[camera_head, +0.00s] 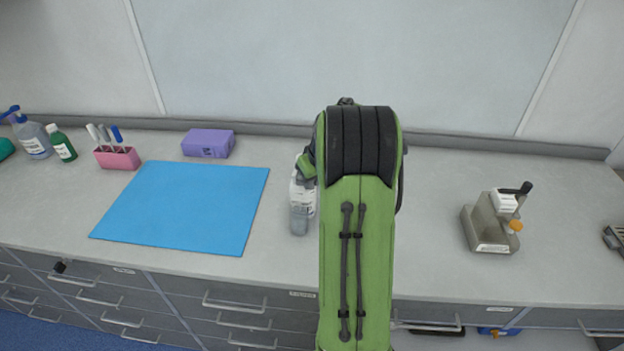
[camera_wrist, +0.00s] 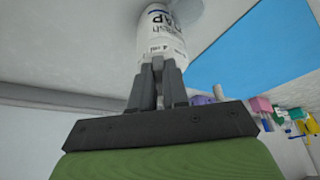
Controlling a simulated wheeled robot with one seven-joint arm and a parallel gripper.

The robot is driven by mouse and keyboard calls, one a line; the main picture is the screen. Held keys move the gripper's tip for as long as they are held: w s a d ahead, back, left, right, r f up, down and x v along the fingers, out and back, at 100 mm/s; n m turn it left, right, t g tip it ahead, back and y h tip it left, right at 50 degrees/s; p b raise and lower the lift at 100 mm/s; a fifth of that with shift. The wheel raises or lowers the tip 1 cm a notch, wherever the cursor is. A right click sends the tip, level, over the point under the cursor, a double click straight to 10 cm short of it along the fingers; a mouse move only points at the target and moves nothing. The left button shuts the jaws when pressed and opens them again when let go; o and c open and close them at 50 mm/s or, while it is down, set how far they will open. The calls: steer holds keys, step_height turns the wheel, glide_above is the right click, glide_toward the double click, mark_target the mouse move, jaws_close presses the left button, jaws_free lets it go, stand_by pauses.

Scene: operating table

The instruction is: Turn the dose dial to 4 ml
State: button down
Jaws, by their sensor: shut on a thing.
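A white bottle (camera_head: 304,190) with a printed label stands out to the left of my arm in the head view. Its lower end looks grey there. In the wrist view the bottle (camera_wrist: 162,38) is just beyond the fingertips, with dark print on its label. My gripper (camera_wrist: 158,68) has its dark fingers close together at the near end of the bottle, shut on its top part. What exactly is between the fingertips is mostly hidden. No dose dial or scale can be read in either view.
A blue mat (camera_head: 184,207) lies to the left of the bottle. A beige device (camera_head: 490,224) with a black lever stands at right. The counter between is clear.

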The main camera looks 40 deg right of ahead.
steer(key=c, duration=1.1)
jaws_free()
steer(key=p+v, duration=0.2)
steer(key=v, duration=1.3)
steer(key=shift+s+r, duration=0.25)
steer(key=shift+r, duration=0.1)
steer(key=s+a+r+n, duration=0.1)
steer(key=a+r, duration=0.1)
steer(key=a, duration=0.8)
steer(key=s+a+r, duration=0.1)
steer(key=s+a, duration=0.1)
steer(key=a, duration=0.7)
steer(key=shift+n+t+y, duration=0.5)
steer(key=shift+n+t, duration=0.2)
steer(key=shift+n, duration=0.1)
steer(key=s+a+f, duration=0.1)
steer(key=s+a, duration=0.2)
steer(key=s, duration=0.1)
steer(key=s+a+f, duration=0.2)
steer(key=s+a, duration=0.1)
steer(key=s, duration=0.1)
steer(key=s+a+f, duration=0.1)
steer(key=s+a, duration=0.2)
steer(key=s, duration=0.1)
steer(key=shift+a+f, duration=0.2)
steer(key=shift+a, duration=0.15)
